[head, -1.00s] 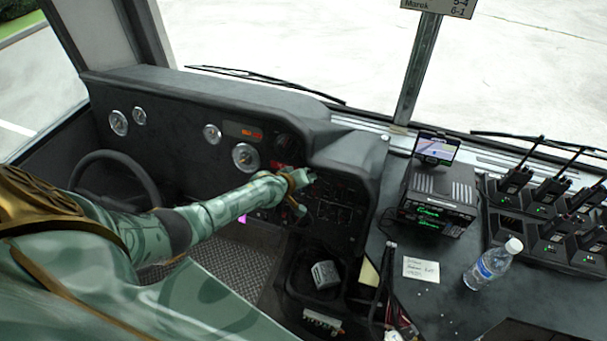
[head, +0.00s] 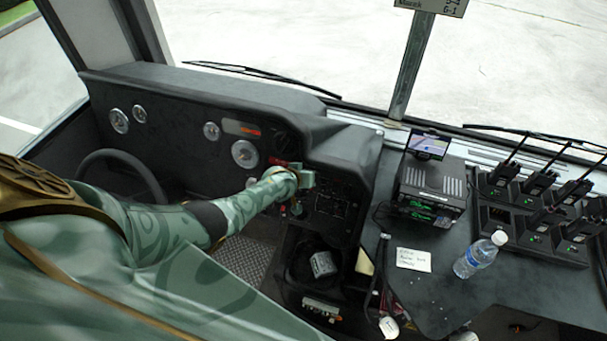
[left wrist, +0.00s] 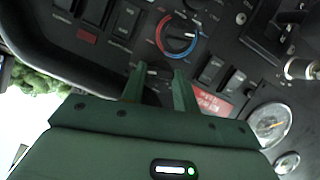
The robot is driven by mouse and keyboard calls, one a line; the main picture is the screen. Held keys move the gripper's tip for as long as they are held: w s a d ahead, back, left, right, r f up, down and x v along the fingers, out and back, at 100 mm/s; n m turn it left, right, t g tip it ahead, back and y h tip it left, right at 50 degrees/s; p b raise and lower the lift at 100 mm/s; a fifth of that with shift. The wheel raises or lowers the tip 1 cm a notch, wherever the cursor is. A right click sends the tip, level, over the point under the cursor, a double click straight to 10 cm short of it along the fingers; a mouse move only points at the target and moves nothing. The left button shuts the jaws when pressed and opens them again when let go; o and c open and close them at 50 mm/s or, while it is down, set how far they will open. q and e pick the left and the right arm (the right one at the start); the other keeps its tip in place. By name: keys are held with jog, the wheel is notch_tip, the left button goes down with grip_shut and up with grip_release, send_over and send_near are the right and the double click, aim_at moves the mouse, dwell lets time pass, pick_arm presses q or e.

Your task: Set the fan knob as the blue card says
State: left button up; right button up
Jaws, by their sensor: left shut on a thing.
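My left gripper (head: 304,182) reaches the dashboard panel beside the steering wheel. The left wrist view shows its two green fingers (left wrist: 158,72) around a small dark knob, shut on it. The knob is mostly hidden between the fingers and its pointer cannot be read. A dial with a red and blue ring (left wrist: 178,36) is just above the fingers in that view. I cannot make out the fan markings. No blue card can be made out. My right gripper is not in view.
Rocker switches (left wrist: 212,68) and a red label (left wrist: 212,103) lie close beside the fingers. Gauges (left wrist: 270,124) are farther right. In the head view, a radio unit (head: 432,188), a white note (head: 413,260), a bottle (head: 480,255) and several handheld radios stand on the right counter.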

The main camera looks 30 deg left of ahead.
pick_arm(q)
jog(key=shift+s+f, duration=0.1)
jog(key=shift+f, duration=0.05)
jog(key=o, duration=1)
jog(key=p+v, duration=0.9)
jog(key=v, duration=0.7)
jog(key=shift+d, duration=0.1)
